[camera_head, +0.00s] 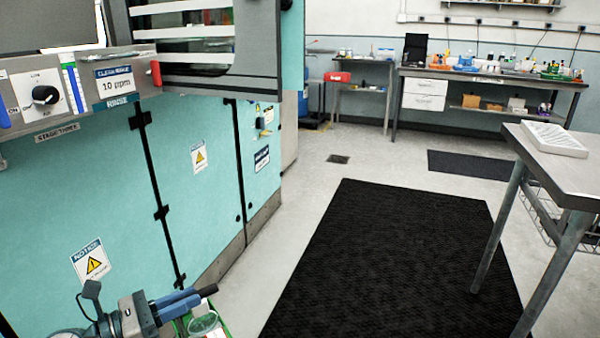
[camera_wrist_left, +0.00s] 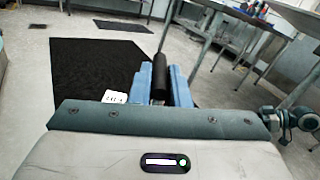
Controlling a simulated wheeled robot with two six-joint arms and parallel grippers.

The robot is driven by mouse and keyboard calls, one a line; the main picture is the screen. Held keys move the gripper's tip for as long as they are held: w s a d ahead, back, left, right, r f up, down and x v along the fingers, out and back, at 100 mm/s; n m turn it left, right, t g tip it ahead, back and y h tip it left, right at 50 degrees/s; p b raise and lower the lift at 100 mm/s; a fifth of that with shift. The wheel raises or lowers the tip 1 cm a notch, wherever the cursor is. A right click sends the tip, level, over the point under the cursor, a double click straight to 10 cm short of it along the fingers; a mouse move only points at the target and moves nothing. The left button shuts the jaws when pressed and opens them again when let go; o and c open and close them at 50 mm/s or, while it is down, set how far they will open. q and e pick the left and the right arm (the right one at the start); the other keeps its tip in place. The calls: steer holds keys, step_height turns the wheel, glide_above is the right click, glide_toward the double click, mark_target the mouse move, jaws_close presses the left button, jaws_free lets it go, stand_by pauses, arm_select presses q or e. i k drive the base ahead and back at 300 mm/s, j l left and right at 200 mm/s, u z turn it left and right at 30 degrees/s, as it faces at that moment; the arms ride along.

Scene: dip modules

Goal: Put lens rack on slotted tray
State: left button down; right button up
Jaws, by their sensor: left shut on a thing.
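My left gripper (camera_head: 190,298) is at the bottom left of the head view, with blue fingers. It is shut on the lens rack (camera_head: 217,330), a green holder with a clear round lens, cut off by the lower frame edge. In the left wrist view a black bar (camera_wrist_left: 160,78) shows between the blue fingers, and a small white label (camera_wrist_left: 115,97) shows beside them. The slotted tray (camera_head: 548,139) looks white and lies flat on the grey table at the right, well apart from the gripper. My right gripper cannot be made out.
A teal machine (camera_head: 110,190) with a control panel stands close on the left. A black floor mat (camera_head: 390,260) covers open floor in the middle. The grey table (camera_head: 585,168) has metal legs and a wire basket below. A cluttered bench (camera_head: 480,75) stands at the back.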

mark_target(552, 133)
steer(key=i+z, duration=0.15)
steer(key=z, duration=1.05)
steer(key=i+j+z, duration=0.25)
steer(key=z, duration=0.15)
steer(key=i+j+z, duration=0.6)
steer(key=j+z, duration=0.15)
steer(key=i+j, duration=0.15)
steer(key=j, duration=0.2)
steer(key=i+j, duration=0.15)
steer(key=j, duration=0.25)
steer(key=i+j, duration=0.15)
steer(key=j, duration=0.2)
steer(key=i+j+z, duration=0.1)
steer(key=j, duration=0.3)
